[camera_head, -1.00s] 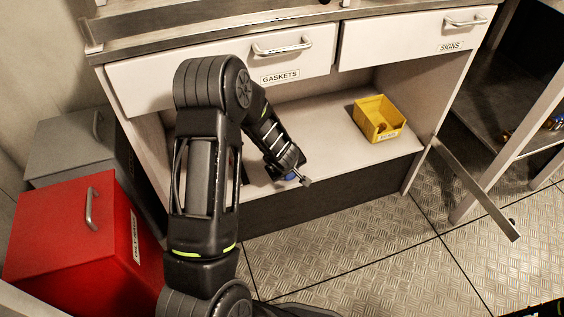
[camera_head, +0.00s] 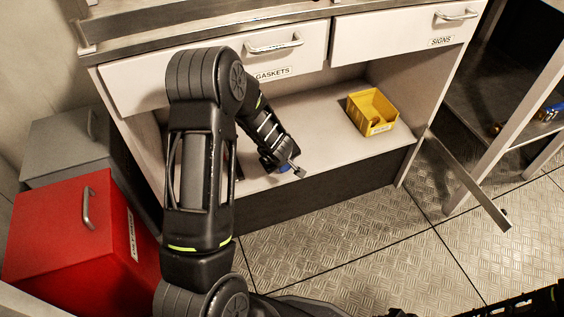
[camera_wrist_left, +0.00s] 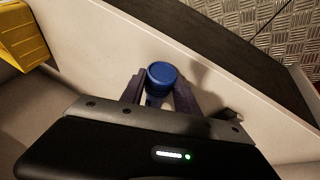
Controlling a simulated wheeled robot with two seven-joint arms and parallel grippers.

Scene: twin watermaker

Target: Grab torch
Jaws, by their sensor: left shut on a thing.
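The torch shows in the left wrist view as a round blue end (camera_wrist_left: 161,73) between my two dark fingers. My left gripper (camera_wrist_left: 158,92) is shut on it; the rest of the torch is largely hidden. In the head view, a small blue part of the torch (camera_head: 285,168) shows at the end of my left arm. My left gripper (camera_head: 288,167) is there at the front edge of the open shelf, below the drawers.
A yellow bin (camera_head: 371,111) stands on the shelf (camera_head: 325,135), right of my gripper. Above are the GASKETS drawer (camera_head: 215,75) and SIGNS drawer (camera_head: 400,35). A red box (camera_head: 75,235) and grey box (camera_head: 65,145) stand at left. An open metal flap (camera_head: 465,180) juts out right.

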